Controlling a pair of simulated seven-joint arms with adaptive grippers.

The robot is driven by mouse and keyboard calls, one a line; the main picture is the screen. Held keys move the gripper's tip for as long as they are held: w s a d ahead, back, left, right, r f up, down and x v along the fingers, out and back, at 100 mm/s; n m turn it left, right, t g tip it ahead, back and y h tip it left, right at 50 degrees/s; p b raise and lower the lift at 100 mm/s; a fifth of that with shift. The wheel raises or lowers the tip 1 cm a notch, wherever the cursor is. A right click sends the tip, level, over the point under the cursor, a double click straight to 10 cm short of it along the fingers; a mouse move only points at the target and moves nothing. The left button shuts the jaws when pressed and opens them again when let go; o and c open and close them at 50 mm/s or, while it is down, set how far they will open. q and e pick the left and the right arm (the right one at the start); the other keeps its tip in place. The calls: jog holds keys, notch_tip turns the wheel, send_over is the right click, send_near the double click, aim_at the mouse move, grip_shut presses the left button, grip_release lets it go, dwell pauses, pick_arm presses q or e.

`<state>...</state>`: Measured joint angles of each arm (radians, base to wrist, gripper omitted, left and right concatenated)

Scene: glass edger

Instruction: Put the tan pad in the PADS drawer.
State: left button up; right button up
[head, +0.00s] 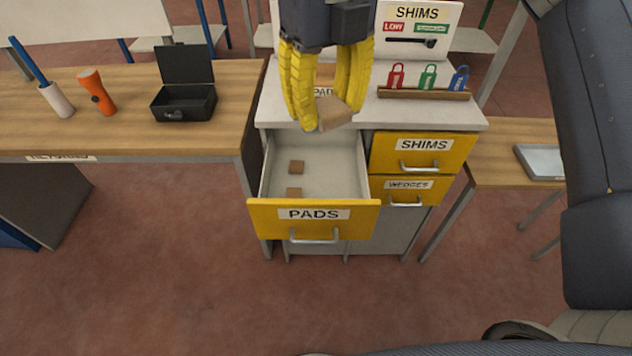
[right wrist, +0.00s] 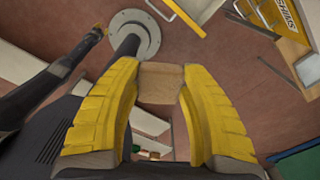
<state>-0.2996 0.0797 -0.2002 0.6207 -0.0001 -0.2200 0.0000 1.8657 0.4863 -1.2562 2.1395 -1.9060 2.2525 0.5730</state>
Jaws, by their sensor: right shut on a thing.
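The tan pad (head: 334,114) is between the yellow fingertips of my right gripper (head: 326,118), above the back part of the open PADS drawer. In the right wrist view the pad (right wrist: 161,83) is pinched between both fingers of the gripper (right wrist: 160,90). The PADS drawer (head: 314,215) has a yellow front and stands pulled out. My left gripper is not in view.
Right of the open drawer are the shut SHIMS drawer (head: 423,152) and WEDGES drawer (head: 404,190). Padlocks (head: 428,78) stand in a wooden rack on the cabinet top. A black open box (head: 184,101) and an orange flashlight (head: 97,92) are on the left bench.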

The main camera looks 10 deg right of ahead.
jog(key=w+d+f+m, duration=0.1)
jog(key=w+d+f, duration=0.1)
jog(key=w+f, duration=0.45)
jog(key=w+d+f, duration=0.3)
jog(key=w+f, duration=0.1)
jog(key=f, duration=0.6)
jog(key=w+d+f+m, duration=0.1)
jog(key=w+d+f, duration=0.1)
jog(key=w+f, duration=0.45)
jog(key=f, duration=0.7)
jog(key=s+f, duration=0.1)
jog(key=f, duration=1.3)
jog(key=shift+s, duration=0.4)
jog(key=shift+d+f, duration=0.1)
jog(key=shift+f, duration=0.15)
jog(key=o, duration=0.7)
jog(key=shift+o, duration=0.2)
notch_tip(320, 180, up, 12)
jog(key=shift+r, duration=0.2)
